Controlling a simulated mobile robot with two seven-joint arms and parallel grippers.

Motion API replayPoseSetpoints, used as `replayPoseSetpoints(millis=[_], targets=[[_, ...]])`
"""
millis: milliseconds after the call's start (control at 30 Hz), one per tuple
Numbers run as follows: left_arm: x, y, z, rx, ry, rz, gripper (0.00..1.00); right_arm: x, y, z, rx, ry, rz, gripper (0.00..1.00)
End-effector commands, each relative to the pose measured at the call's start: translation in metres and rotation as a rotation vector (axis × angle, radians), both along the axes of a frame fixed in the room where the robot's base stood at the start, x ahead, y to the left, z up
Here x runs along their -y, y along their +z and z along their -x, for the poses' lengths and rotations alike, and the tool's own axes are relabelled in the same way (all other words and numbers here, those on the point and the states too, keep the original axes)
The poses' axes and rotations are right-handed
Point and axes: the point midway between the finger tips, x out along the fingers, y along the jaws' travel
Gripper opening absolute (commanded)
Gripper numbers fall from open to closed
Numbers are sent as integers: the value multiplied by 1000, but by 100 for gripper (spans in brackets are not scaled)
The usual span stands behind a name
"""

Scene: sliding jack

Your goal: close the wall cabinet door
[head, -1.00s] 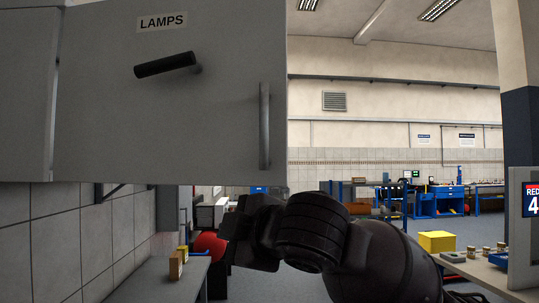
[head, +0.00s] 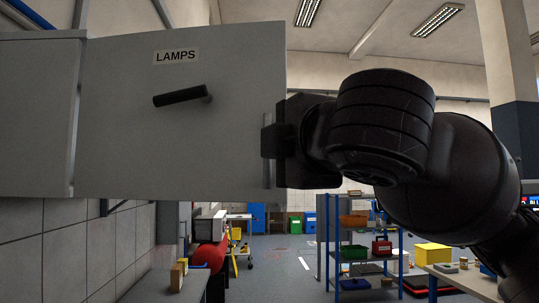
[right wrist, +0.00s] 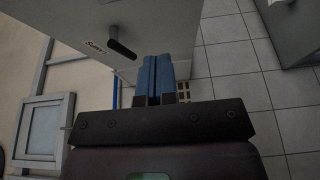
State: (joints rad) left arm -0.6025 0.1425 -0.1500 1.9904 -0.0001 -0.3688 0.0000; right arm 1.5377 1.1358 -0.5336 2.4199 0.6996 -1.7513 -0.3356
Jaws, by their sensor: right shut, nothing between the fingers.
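The grey wall cabinet door (head: 125,100) is marked LAMPS and faces me at upper left, beside a grey cabinet panel (head: 35,115). Contact with the door cannot be told.
A tiled wall (head: 60,245) and a worktop (head: 165,286) lie below the cabinet at left. A blue-framed shelf rack (head: 362,245) stands lower right of centre, and a table with a yellow box (head: 433,256) is further right.

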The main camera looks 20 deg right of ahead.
Motion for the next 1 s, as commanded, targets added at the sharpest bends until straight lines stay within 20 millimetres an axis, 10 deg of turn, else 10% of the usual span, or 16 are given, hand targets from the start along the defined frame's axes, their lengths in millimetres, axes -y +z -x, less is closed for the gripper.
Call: replayPoseSetpoints(millis=[500, 1000], targets=[[1, 10, -4, 9, -2, 1, 43, 8, 1, -85, -1, -3, -1, 0], [0, 12, -2, 7, -1, 0, 43, 23, 0, -102, 1, 2, -1, 0]])
